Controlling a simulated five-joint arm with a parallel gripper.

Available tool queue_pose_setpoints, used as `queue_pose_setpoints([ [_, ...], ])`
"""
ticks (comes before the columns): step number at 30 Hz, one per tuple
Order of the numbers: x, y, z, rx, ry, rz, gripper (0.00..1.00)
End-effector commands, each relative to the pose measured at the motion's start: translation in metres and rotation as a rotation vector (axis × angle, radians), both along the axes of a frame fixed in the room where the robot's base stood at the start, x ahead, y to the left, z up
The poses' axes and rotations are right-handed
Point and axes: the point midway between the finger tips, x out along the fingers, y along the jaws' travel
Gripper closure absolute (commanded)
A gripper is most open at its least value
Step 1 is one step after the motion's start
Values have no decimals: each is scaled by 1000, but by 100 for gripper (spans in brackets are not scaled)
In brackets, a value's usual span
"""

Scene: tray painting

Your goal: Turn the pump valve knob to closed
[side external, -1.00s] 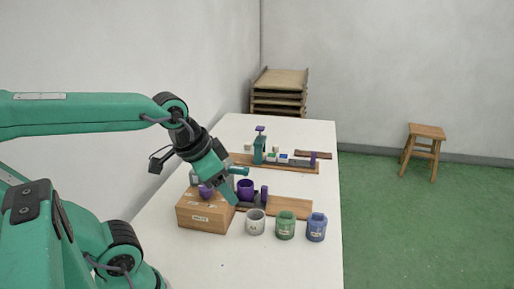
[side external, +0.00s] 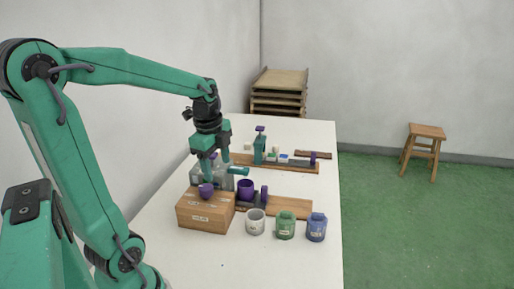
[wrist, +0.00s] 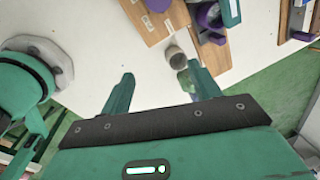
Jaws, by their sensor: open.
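A round purple knob (side external: 206,191) sits on top of a wooden box (side external: 205,219) with small white labels, at the near left of the work area. I take it for the pump valve knob; its exact turn is too small to read. In the wrist view, part of a purple knob (wrist: 157,4) and the box (wrist: 153,28) show at the top edge. My gripper (side external: 216,172) points down above and slightly behind the knob, apart from it. In the wrist view its two fingers (wrist: 160,74) are spread with nothing gripped.
A grey block (side external: 211,178) stands behind the box. A purple cup (side external: 245,188) is to its right. White (side external: 255,222), green (side external: 285,225) and blue (side external: 316,227) jars stand at the front. The near table is clear.

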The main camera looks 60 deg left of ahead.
Motion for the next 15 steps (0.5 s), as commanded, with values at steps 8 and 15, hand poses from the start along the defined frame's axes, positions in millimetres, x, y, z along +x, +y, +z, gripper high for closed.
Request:
queue_pose_setpoints([
  [8, 0, 47, -20, -7, 97, -263, 38],
  [15, -4, 76, -34, -28, 143, -443, 38],
])
